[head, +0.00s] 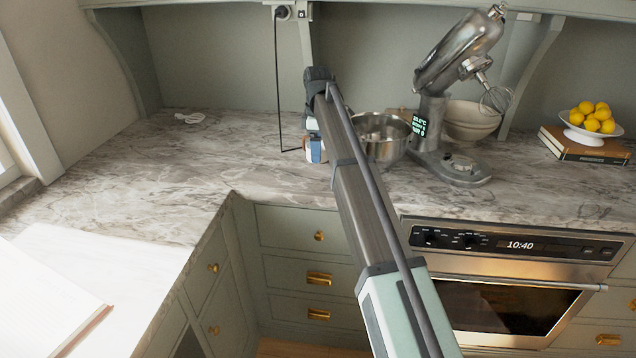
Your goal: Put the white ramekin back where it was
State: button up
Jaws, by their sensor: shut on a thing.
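My gripper (316,152) is low over the marble counter, left of the steel mixing bowl, with my arm crossing in front of it. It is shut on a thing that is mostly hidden. A small pale edge (306,144) shows beside the blue and white parts at the fingers. It looks like part of the white ramekin, but its outline is unclear. I cannot tell whether it touches the counter. No other white ramekin shows in the head view.
A steel mixing bowl (383,137) stands just right of my gripper, with a stand mixer (455,95) beyond it. Pale bowls (470,122), books (585,148) and a lemon dish (573,131) are farther right. A black cord (277,90) hangs close left. The left counter (150,165) is largely clear.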

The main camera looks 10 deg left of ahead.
aim_at(318, 185)
jog(key=shift+f, duration=4.8)
jog(key=shift+f, duration=0.2)
jog(key=o, duration=1.1)
jog(key=shift+r, duration=0.1)
notch_tip(318, 185, up, 12)
jog(key=shift+r, duration=0.1)
